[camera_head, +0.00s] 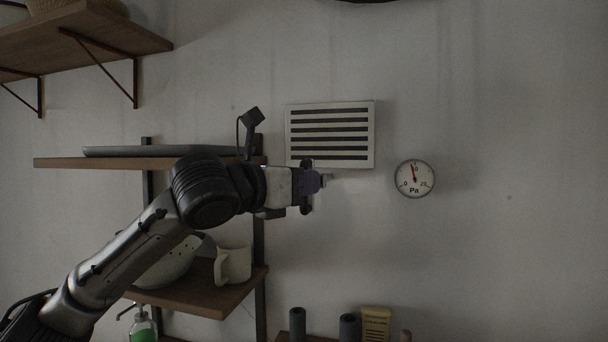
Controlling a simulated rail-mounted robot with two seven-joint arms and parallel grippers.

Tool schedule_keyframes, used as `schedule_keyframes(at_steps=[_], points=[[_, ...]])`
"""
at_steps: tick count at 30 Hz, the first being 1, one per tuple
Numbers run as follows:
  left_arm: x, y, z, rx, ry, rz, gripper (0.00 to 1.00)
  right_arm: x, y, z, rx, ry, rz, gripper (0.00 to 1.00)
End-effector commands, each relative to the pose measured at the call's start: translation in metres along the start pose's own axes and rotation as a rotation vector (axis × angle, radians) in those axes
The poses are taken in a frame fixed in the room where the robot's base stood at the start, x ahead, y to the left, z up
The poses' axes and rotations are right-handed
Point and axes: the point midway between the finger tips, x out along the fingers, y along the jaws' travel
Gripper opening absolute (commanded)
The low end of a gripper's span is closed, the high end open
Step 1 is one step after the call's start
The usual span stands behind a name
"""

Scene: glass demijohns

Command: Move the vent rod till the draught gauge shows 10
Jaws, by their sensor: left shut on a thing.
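A white slatted vent (367,152) is on the wall, its dark slots showing between the slats. My left gripper (311,182) is at its lower edge, shut on the purplish grip of the vent rod (314,181). The fingers hide most of the rod; a short pale piece shows just right of them. The round draught gauge (415,179), marked Pa, hangs to the right of the vent. Its scale has 0 at lower left and 20 at lower right. The red needle points nearly straight up, leaning slightly left, close to the top mark. My right gripper is not in view.
A wooden shelf (62,163) with a dark flat tray is behind my left arm. A lower shelf (208,300) holds a white mug (234,264) and a pale bowl. Dark cylinders and a yellow box (376,325) stand at the bottom. The wall around the gauge is clear.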

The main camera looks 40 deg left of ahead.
Motion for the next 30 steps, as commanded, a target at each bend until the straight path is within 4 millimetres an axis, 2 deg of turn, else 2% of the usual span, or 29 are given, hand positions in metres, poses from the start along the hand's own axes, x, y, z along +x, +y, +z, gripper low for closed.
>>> schedule_keyframes(at_steps=[4, 5, 7, 17, 20, 30], points=[[-0.001, 0.0, 0.0, -0.001, -0.002, 0.0, 0.0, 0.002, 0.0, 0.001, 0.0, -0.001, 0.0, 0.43], [-0.001, 0.0, 0.0, -0.001, -0.002, 0.0, 0.16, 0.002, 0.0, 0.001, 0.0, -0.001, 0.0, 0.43], [-0.001, 0.0, 0.0, -0.001, -0.002, 0.0, 0.22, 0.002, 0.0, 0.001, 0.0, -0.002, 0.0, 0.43], [-0.005, 0.0, 0.0, -0.001, -0.002, 0.0, 0.24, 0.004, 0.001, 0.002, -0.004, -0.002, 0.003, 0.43], [-0.016, 0.0, -0.001, -0.001, -0.003, -0.001, 0.24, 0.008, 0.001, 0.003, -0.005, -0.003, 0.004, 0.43], [-0.081, 0.001, -0.002, -0.001, -0.004, 0.001, 0.24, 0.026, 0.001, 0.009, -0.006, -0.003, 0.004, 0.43]])
